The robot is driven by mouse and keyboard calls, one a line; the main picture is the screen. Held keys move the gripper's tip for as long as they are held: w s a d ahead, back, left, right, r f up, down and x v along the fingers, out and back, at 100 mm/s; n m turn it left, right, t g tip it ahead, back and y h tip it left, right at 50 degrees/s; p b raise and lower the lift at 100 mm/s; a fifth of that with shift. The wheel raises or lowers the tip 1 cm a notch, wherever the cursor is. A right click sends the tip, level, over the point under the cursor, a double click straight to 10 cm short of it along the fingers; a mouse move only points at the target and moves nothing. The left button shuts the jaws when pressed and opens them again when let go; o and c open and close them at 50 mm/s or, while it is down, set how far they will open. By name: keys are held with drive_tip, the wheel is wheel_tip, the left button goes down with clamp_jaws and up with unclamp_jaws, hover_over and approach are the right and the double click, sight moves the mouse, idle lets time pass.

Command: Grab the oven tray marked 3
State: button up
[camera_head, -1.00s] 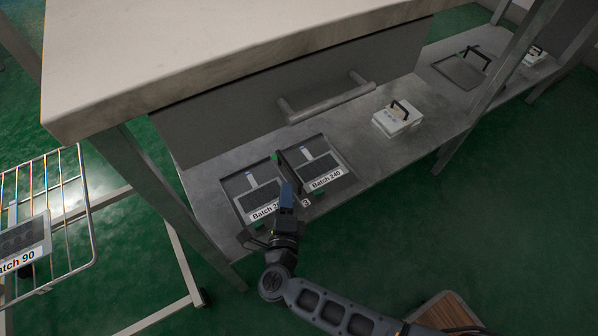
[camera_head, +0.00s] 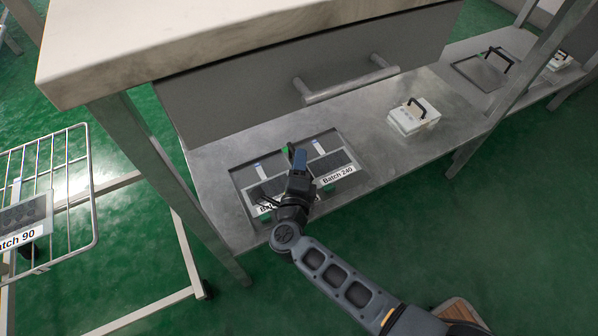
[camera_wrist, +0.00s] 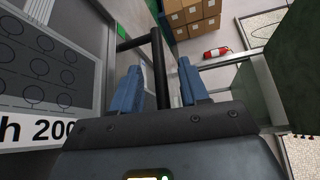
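A dark oven tray (camera_head: 243,176) lies on the metal lower shelf and carries two labelled film plates. The right plate reads Batch 240 (camera_head: 338,172). The left plate's label is mostly covered by my arm; the wrist view shows "h 200" on a plate (camera_wrist: 40,70). No number 3 is readable now. My gripper (camera_head: 299,158) is over the middle of the tray. In the wrist view, the black bar of a handle (camera_wrist: 158,62) stands between the blue fingertips of my gripper (camera_wrist: 158,82). Visible gaps remain on both sides of the bar.
The worktop (camera_head: 220,40) and a drawer handle (camera_head: 345,85) overhang the shelf. A white handled box (camera_head: 412,118) and another handled tray (camera_head: 482,72) lie farther right. A wire rack (camera_head: 92,190) stands left. A table leg (camera_head: 160,175) is close left.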

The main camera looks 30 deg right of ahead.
clamp_jaws()
idle(1.3)
